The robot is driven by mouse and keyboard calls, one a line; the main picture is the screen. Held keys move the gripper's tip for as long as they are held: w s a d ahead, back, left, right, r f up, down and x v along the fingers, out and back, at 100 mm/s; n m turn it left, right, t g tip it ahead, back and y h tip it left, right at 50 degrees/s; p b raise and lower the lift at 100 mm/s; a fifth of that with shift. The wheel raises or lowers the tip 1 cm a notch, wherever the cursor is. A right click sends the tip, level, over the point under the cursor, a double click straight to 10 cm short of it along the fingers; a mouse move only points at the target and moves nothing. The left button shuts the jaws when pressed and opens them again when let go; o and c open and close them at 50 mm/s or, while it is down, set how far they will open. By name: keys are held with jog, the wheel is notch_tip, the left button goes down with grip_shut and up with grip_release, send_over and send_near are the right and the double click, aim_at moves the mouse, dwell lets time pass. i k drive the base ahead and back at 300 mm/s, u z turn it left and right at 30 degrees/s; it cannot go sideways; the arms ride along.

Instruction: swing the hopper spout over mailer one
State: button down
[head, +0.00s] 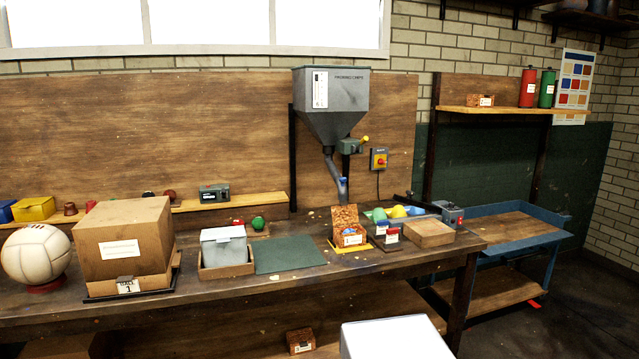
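The grey hopper (331,92) is mounted above the back of the bench. Its spout (331,165) slants down and right to a blue-marked lower end. In the picture this end is above a small open cardboard box (349,239) with a raised flap and white label, on a yellow mat. I cannot tell whether the spout is directly over it. A large brown carton (122,233) stands at the left on a dark tray whose plate appears to end in "1". No readable label confirms which box is mailer one. My gripper is not in view.
A white ball (36,256) stands far left. A grey lidded bin (225,246) in a wooden tray and a green mat (289,256) lie left of the open box. Small red and blue boxes (387,234) and a flat brown box (429,233) are right of it.

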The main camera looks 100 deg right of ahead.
aim_at(341, 182)
jog(key=u, duration=1.25)
jog(key=k, duration=0.1)
jog(key=z, duration=3.25)
jog(key=i, duration=0.6)
jog(key=z, duration=0.15)
jog(key=k, duration=0.3)
